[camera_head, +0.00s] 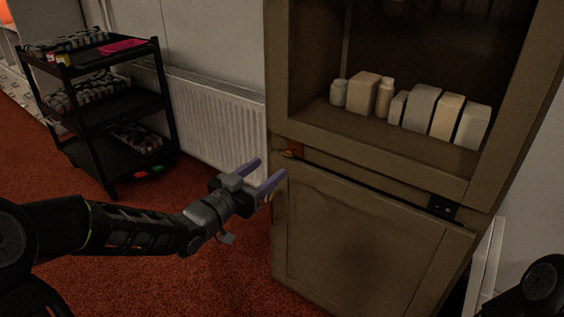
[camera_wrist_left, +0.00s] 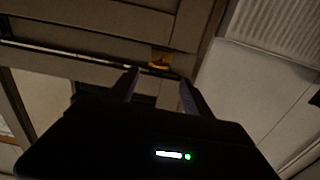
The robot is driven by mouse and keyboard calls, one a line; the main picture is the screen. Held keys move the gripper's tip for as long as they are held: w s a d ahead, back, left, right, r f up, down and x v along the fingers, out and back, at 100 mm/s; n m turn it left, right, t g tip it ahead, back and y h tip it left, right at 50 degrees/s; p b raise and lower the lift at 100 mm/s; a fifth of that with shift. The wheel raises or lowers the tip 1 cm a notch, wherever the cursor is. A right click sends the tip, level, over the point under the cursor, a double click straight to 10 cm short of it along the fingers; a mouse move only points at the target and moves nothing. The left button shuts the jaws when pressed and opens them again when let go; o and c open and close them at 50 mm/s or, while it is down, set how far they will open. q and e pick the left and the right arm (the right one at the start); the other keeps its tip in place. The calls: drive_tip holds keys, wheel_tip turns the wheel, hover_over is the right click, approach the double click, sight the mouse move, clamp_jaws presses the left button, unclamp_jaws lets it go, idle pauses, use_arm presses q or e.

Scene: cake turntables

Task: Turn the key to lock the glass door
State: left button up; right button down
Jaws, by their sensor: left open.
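A wooden cabinet (camera_head: 350,230) stands at the right in the head view, with an upper shelf compartment and a lower panel door. A small orange-brown piece (camera_head: 292,151) sits at the left end of the rail between them; whether it is the key, I cannot tell. The left wrist view shows a small orange-yellow piece (camera_wrist_left: 160,60) just beyond the fingertips. My left gripper (camera_head: 270,169) is open, its two fingers pointing at the cabinet's left edge; nothing shows between them. I cannot make out a glass pane with certainty. My right gripper is out of view.
Several pale boxes and jars (camera_head: 423,108) stand on the cabinet shelf. A white radiator (camera_head: 220,125) is on the wall behind. A black shelf cart (camera_head: 110,100) with small items stands at the left. The red carpet (camera_head: 190,280) is clear in front.

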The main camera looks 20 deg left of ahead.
sight(284, 156)
use_arm(q)
drive_tip(key=b+x, duration=0.3)
drive_tip(key=x, duration=0.4)
drive_tip(key=shift+f, duration=0.15)
drive_tip(key=shift+w, duration=0.4)
drive_tip(key=shift+c, duration=0.4)
clamp_jaws()
